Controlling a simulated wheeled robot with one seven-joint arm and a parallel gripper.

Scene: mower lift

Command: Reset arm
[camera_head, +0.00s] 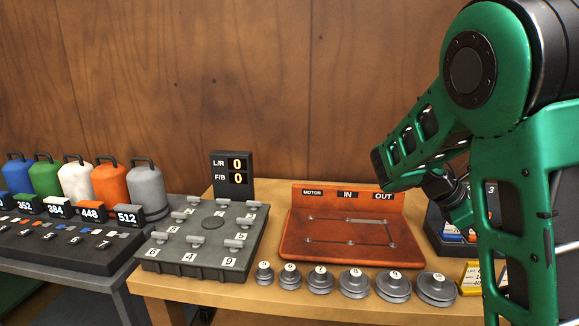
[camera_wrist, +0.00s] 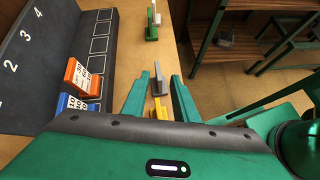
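My green arm comes in from the right in the head view. Its forearm bends down to the left, and the wrist end shows partly behind it above the right side of the table. The fingers are hard to make out there. In the wrist view my gripper (camera_wrist: 160,90) has its two green fingers spread apart with nothing held between them. A small grey upright piece (camera_wrist: 159,78) and a yellow piece (camera_wrist: 159,108) show in the gap, on the table beyond the fingers.
A dark numbered rack (camera_wrist: 88,50) holds orange and blue number tags. In the head view stand an orange motor board (camera_head: 300,245), a grey peg board (camera_head: 185,262), several pulleys (camera_head: 355,285), a score display (camera_head: 232,188) and coloured weights (camera_head: 110,185). A wooden wall rises behind.

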